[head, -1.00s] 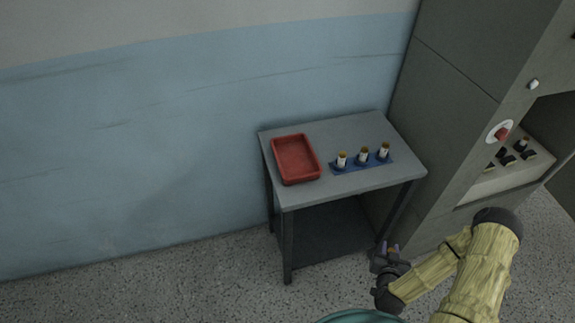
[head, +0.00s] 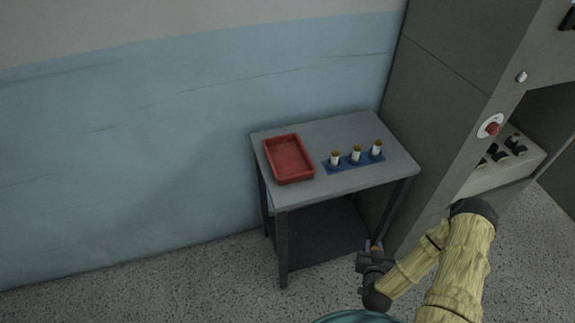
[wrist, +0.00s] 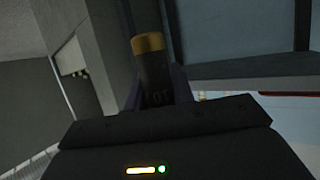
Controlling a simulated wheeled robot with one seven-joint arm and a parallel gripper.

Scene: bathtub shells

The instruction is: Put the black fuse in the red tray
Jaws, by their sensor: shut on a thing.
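My gripper (head: 374,247) is in front of the table's right front side, below the level of its top. In the wrist view it is shut on a black fuse (wrist: 153,75), a dark cylinder with a brass cap and faint lettering. In the head view the fuse is too small to make out clearly between the fingers. The red tray (head: 269,160) lies on the left part of the grey table top and looks empty. The gripper is apart from the tray, to its right and nearer to me.
The grey table (head: 350,185) has a lower shelf. A blue holder (head: 345,165) with three white, brass-capped fuses stands right of the tray. A grey cabinet (head: 440,110) with a red knob (head: 493,128) and an open bay with dark parts stands at the right.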

